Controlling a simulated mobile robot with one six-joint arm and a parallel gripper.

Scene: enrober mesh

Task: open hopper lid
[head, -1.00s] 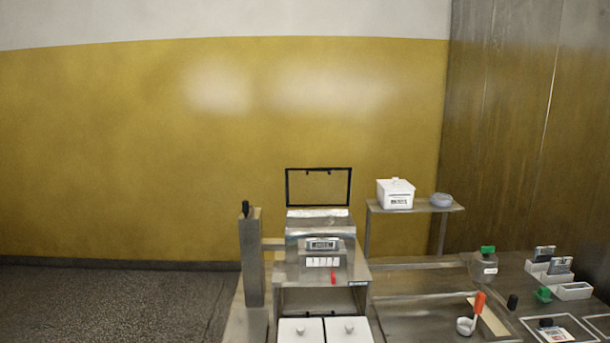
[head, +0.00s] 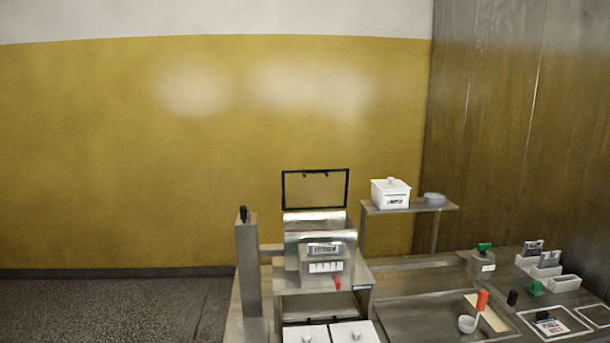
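A stainless machine (head: 318,260) stands at the lower middle of the head view. Above its top opening (head: 315,222) a black-framed, see-through panel (head: 315,189) stands upright. Two white lids with round knobs, a left one (head: 303,335) and a right one (head: 352,333), lie side by side at the machine's front, cut by the bottom edge. No marking shows which of these is the hopper lid. My gripper is not in view.
A metal post (head: 248,270) with a black knob stands left of the machine. A raised shelf (head: 410,207) holds a white lidded box (head: 391,193). The bench at right carries a ladle (head: 467,324), an orange-handled tool (head: 482,300), a green-topped jar (head: 483,262) and small trays.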

